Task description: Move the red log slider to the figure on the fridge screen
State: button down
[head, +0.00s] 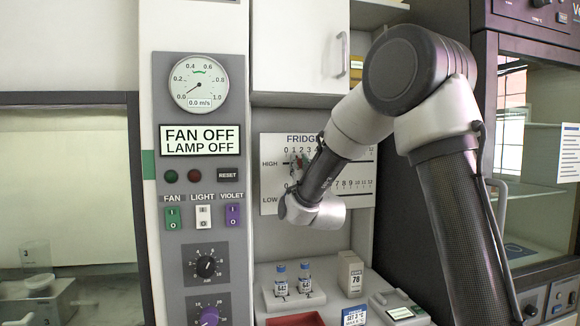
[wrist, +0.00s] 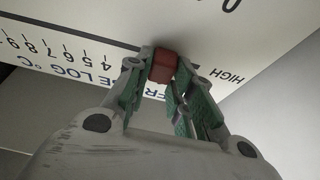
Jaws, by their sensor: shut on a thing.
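The red log slider (wrist: 163,66) is a small dark-red block on the white fridge log board (wrist: 60,38). In the wrist view it sits between the green-padded fingers of my gripper (wrist: 160,72), which are shut on it. The lettering appears upside down there; the slider lies between the 4 and the word HIGH, with the numbers between hidden. In the head view my gripper (head: 300,162) is at the left part of the board (head: 270,180), below 0 to 3, and my arm covers the board's middle. The small greenish fridge screen (head: 401,313) is at lower right; its figure is unreadable.
A red tray (head: 295,319) is at the bottom. A switch panel (head: 205,175) flanks the board's left; a wall cabinet (head: 300,45) hangs above.

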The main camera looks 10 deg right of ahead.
jog(key=d, duration=2.5)
jog(key=shift+d, duration=0.1)
jog(key=c, duration=1.2)
grip_release()
jog(key=shift+c, duration=0.2)
jog(key=shift+s, duration=0.1)
send_near(365, 157)
jog(key=v, duration=0.6)
jog(key=shift+s+f, duration=0.1)
jog(key=shift+s, duration=0.05)
